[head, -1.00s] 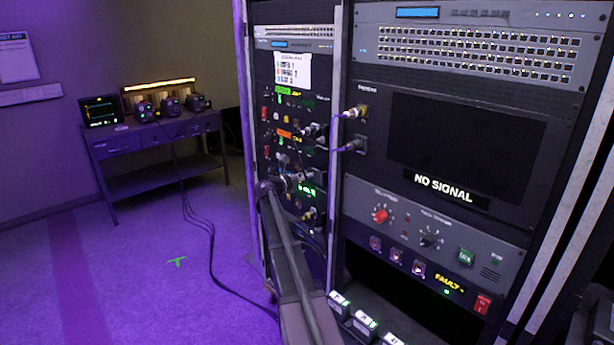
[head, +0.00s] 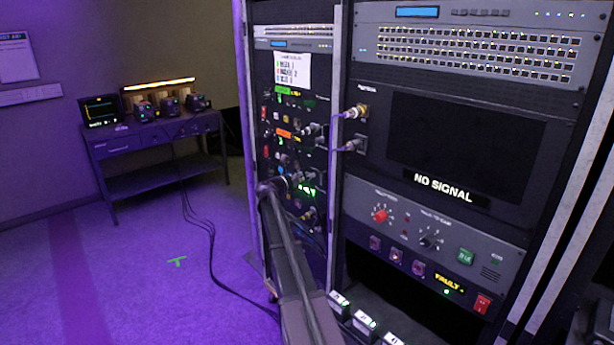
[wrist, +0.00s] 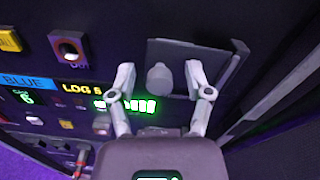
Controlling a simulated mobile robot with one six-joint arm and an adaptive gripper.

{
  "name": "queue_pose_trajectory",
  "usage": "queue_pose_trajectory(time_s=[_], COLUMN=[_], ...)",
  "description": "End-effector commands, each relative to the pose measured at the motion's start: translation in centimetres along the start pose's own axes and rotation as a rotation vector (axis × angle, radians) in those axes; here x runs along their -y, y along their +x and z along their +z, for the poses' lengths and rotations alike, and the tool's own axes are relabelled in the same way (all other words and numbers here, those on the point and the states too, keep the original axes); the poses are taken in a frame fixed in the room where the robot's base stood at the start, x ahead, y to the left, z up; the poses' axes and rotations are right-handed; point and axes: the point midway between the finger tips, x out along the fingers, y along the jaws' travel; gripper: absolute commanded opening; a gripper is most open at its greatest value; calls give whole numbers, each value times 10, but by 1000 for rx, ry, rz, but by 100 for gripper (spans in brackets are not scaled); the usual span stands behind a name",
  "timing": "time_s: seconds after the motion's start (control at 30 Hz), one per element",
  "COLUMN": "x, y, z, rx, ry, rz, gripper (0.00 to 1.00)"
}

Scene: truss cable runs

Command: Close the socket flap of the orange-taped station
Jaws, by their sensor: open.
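The orange tape (head: 284,134) marks a station on the left rack in the head view. My gripper (head: 284,183) is lower on that rack, near the blue-marked row, small and partly hidden by my arm. In the wrist view my gripper (wrist: 160,74) is open, with one finger on each side of a pale rounded part (wrist: 159,78). Behind it is a dark grey square plate (wrist: 212,66) with a bracket at its right edge. It may be a socket flap; I cannot tell its station or whether the fingers touch it. No orange tape shows in the wrist view.
A blue label (wrist: 28,82), a lit LOG display (wrist: 82,88) and a socket (wrist: 68,47) are left of my fingers. Plugged cables (head: 350,113) stick out on the right rack. A bench (head: 150,130) stands at the back left; open floor lies before it.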

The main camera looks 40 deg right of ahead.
Motion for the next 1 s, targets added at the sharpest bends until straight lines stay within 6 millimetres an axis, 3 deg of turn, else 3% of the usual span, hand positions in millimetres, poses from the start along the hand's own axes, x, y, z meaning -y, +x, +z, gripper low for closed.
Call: queue_pose_trajectory(time_s=[0.27, 0.47, 1.0], x=[0, 0, 0], y=[-4, -18, -98], z=[0, 0, 0], rx=[0, 0, 0], ry=[0, 0, 0], rz=[1, 2, 2], gripper=[65, 65, 65])
